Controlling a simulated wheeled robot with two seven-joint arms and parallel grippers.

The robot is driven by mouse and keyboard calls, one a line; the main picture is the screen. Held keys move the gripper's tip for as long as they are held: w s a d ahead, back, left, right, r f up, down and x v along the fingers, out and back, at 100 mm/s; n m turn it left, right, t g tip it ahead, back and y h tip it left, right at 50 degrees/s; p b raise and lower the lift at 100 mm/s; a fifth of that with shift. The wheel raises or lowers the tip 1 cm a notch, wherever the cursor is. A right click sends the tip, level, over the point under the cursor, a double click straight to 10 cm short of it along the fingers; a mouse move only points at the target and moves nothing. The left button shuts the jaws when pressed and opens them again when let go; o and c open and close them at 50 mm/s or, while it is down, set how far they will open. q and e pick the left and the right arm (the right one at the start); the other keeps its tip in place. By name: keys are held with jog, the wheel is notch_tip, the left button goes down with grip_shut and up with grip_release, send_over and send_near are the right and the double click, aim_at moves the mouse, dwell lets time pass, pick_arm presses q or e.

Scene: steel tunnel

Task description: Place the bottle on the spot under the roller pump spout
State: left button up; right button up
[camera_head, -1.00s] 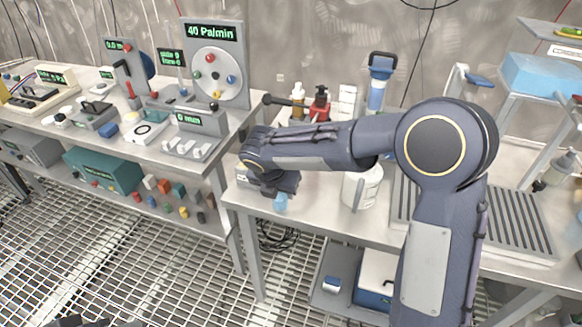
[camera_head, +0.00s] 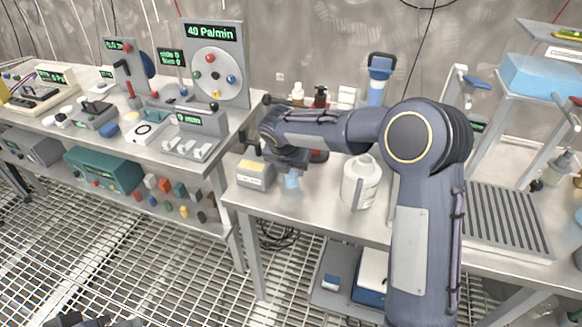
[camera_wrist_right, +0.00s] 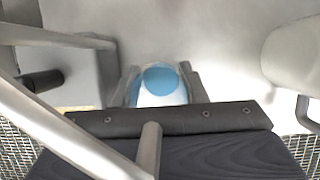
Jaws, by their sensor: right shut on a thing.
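My right gripper (camera_head: 291,176) hangs over the middle table and is shut on the bottle (camera_head: 291,181), whose lower pale-blue part shows below it. In the right wrist view the bottle (camera_wrist_right: 160,84), with a round blue top, sits between both fingers. I cannot tell whether its base touches the table. My forearm hides the area behind it, and I cannot pick out the roller pump, its spout or the spot for certain. Dark parts at the lower left edge (camera_head: 80,321) may belong to my left gripper; its fingers are not clear.
A grey box with a yellowish top (camera_head: 254,174) stands just left of the bottle. A white jug (camera_head: 360,184) stands to its right. Small bottles (camera_head: 298,92) stand at the back. The front of the table between box and jug looks clear.

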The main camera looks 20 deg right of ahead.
jog(key=o, duration=1)
jog(key=p+v, duration=0.1)
jog(key=v, duration=1.1)
jog(key=s+d+r+m+y, duration=0.1)
jog(key=s+d+m, duration=0.3)
jog(key=s+m, duration=0.35)
jog(key=s+d+r+m+y, duration=0.1)
jog(key=s+d+m+y, duration=0.1)
jog(key=s+d+m, duration=0.35)
jog(key=s+a+f+m+t+y, duration=0.1)
jog(key=s+f+m, duration=0.1)
jog(key=s+m, duration=0.7)
jog(key=s+a+f+m+t+y, duration=0.1)
jog(key=s+a+f+m+y, duration=0.1)
jog(key=s+m, duration=0.7)
jog(key=shift+s+a+f, duration=0.2)
jog(key=shift+s+f, duration=0.25)
jog(key=shift+s, duration=0.1)
jog(key=shift+r, duration=0.1)
